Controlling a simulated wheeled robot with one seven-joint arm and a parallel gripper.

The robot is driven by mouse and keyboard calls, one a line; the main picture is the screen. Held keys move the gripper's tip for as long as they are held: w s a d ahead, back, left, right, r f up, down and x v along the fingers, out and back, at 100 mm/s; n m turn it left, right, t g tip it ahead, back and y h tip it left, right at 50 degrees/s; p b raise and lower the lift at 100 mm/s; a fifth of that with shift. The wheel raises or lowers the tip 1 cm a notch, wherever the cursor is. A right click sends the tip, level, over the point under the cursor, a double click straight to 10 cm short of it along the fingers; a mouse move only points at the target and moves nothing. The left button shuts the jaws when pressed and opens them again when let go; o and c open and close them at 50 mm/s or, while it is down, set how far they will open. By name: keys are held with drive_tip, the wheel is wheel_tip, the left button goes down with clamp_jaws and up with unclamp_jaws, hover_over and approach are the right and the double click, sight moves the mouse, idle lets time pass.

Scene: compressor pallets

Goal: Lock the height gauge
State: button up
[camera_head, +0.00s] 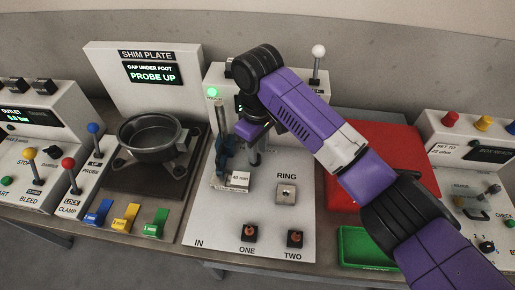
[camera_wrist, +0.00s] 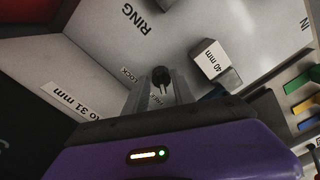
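The height gauge (camera_head: 221,122) stands on the white station panel in the head view, with an upright post and a dark blue lower part. A block marked 40 mm (camera_head: 238,180) sits at its foot and also shows in the wrist view (camera_wrist: 209,60). My gripper (camera_head: 254,152) is over the panel, just right of the gauge. In the wrist view, a small black knob (camera_wrist: 161,76) stands just ahead of my gripper, near LOCK and FREE labels.
A RING pad (camera_head: 286,193) and two buttons marked ONE (camera_head: 248,232) and TWO (camera_head: 295,238) are on the panel. A white-ball lever (camera_head: 318,51) rises behind my arm. A red mat (camera_head: 405,151) and green tray (camera_head: 363,246) lie right; a metal bowl (camera_head: 150,137) stands left.

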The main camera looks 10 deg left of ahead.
drive_tip(key=shift+f, duration=0.25)
clamp_jaws()
